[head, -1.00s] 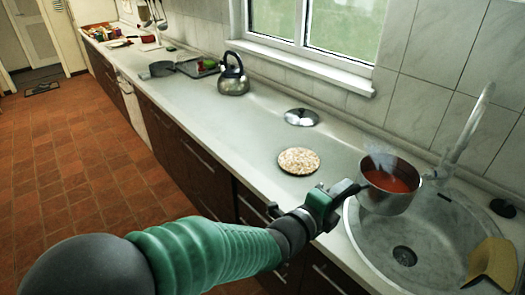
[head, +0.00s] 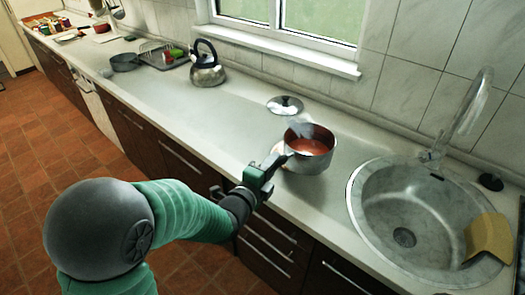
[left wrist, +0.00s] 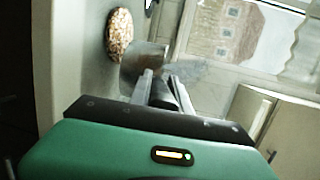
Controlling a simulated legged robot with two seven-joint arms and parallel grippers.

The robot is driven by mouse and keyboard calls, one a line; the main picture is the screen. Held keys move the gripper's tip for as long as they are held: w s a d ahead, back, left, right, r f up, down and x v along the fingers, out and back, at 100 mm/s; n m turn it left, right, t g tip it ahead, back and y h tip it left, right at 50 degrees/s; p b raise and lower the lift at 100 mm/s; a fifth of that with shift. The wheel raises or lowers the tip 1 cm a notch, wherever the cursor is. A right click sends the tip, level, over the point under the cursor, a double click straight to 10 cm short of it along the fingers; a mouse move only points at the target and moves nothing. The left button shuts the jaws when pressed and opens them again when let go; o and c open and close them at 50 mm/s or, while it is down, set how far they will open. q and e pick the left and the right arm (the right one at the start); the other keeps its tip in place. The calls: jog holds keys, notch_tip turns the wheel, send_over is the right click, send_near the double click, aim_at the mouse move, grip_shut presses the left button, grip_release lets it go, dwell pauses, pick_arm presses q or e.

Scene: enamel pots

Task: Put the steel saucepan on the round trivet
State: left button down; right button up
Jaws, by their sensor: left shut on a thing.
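The steel saucepan (head: 312,163), with red-orange contents and steam, is held by my left gripper (head: 270,168) above the counter. It is roughly upright. The gripper is shut on its handle; in the left wrist view the fingers (left wrist: 160,92) close around the dark handle, and the pan's steel side (left wrist: 138,62) shows beyond them. The round speckled trivet (left wrist: 120,35) lies flat on the counter in that view, and the pan overlaps its near edge. In the head view the pan and gripper hide most of the trivet (head: 277,148). My right gripper is out of view.
A steel lid (head: 285,105) lies behind the pan. A kettle (head: 207,70) stands further left, near a dark pan (head: 124,62) and a rack. The counter between kettle and pan is clear.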

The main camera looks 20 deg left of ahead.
pick_arm(q)
jog(key=w+a+f, duration=0.4)
jog(key=w+a, duration=0.2)
jog(key=shift+w+a, duration=0.3)
jog(key=shift+a, duration=0.1)
jog(key=c, duration=1.6)
grip_release()
jog(key=shift+s+f, duration=0.1)
jog(key=shift+f, duration=0.15)
jog(key=o, duration=0.4)
jog(key=shift+d+r, duration=0.1)
jog(key=shift+d, duration=0.1)
jog(key=shift+c, duration=0.2)
jog(key=shift+d, duration=0.1)
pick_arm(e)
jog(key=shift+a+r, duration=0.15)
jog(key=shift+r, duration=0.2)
